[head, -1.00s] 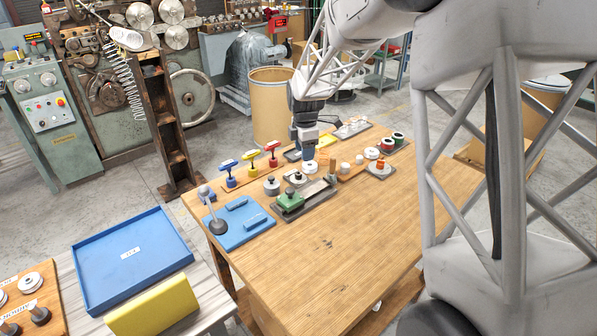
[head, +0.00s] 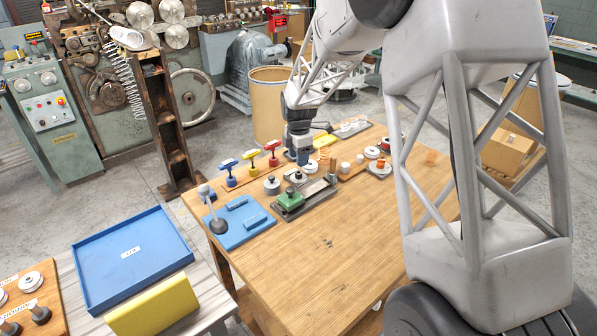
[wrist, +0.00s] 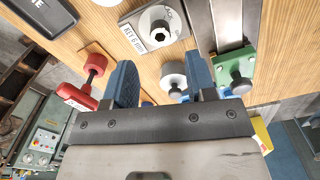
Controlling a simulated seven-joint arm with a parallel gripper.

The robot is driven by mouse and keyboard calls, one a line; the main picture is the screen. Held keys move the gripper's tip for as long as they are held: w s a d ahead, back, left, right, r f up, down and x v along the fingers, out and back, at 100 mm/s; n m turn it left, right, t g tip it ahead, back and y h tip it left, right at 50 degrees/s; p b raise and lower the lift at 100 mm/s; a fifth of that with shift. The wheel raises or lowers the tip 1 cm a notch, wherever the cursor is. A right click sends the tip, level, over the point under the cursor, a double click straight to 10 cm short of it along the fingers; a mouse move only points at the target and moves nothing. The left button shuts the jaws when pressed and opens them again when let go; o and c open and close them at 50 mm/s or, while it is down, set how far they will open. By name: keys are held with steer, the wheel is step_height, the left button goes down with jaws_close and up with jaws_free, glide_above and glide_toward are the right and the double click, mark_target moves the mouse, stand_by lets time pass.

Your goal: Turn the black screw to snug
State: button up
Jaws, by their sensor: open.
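My gripper (wrist: 163,85) is open and empty, with its two blue fingers apart. In the head view my gripper (head: 302,157) hangs over the back part of the wooden bench. In the wrist view a pale round collar (wrist: 173,73) with a grey knob shows between the fingers, apart from them. A pale round piece with a dark hexagonal centre, perhaps the black screw (wrist: 160,35), sits on a labelled plate beyond the fingertips. In the head view a dark-topped round piece (head: 297,175) stands on a plate just below my gripper. I cannot tell how tight the screw is.
A green block (head: 290,198) on a metal rail lies in front of my gripper. Red (head: 271,153), yellow (head: 251,161) and blue (head: 228,173) T-handles stand at the left. A blue plate (head: 240,229) lies at the bench's left corner. The bench's front (head: 330,265) is clear.

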mark_target(299, 175)
steer(key=shift+f, duration=3.15)
steer(key=c, duration=0.9)
